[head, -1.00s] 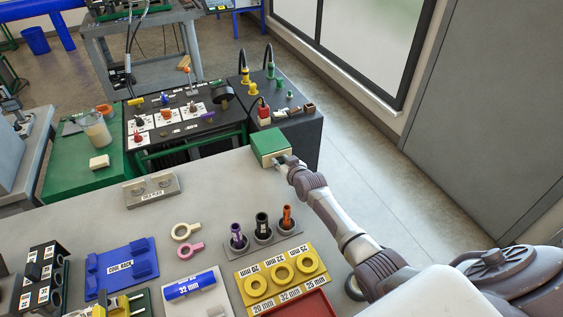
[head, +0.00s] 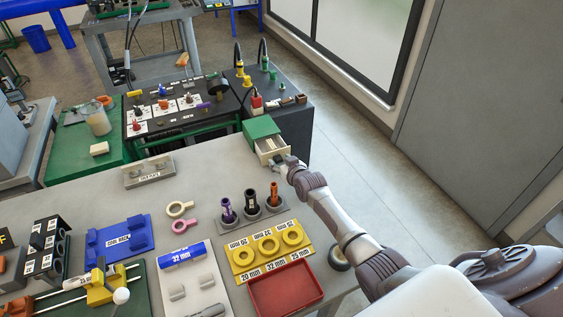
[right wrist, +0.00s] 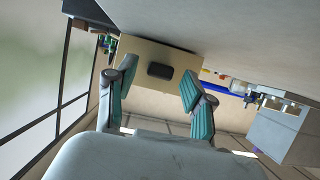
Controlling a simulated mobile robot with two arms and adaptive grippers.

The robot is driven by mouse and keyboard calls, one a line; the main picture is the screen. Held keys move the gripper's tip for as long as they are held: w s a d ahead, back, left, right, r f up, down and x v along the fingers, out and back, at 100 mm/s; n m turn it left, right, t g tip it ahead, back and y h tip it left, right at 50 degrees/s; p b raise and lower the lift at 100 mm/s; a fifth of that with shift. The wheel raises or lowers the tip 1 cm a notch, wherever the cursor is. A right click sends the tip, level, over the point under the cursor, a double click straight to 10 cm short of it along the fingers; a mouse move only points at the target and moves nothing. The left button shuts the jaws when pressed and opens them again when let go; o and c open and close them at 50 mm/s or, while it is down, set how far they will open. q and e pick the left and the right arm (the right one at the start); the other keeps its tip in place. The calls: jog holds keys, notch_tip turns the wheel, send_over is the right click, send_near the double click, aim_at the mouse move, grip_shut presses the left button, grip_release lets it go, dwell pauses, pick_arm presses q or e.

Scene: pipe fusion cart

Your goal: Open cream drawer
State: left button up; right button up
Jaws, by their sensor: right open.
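The cream drawer (head: 265,147) sticks out of its green-topped cabinet (head: 261,128) at the table's far right corner. Its inside shows from above, with something pale in it. My right gripper (head: 286,164) is at the drawer's front. In the right wrist view, the cream front (right wrist: 143,56) faces me with a dark handle (right wrist: 160,71). The two teal-padded fingers of my right gripper (right wrist: 158,84) stand apart on either side of the handle, with gaps to it. My left gripper is not in view.
A yellow ring tray (head: 268,253), a red tray (head: 286,290) and a stand of dark holders (head: 251,208) lie nearer on the table. A black cart (head: 280,115) stands behind the cabinet. The floor to the right is clear.

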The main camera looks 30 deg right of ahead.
jog(key=shift+r, duration=0.1)
jog(key=shift+s+a+r, duration=0.1)
jog(key=shift+s+r, duration=0.05)
jog(key=shift+s, duration=0.3)
jog(key=v, duration=1.1)
jog(key=shift+s, duration=0.15)
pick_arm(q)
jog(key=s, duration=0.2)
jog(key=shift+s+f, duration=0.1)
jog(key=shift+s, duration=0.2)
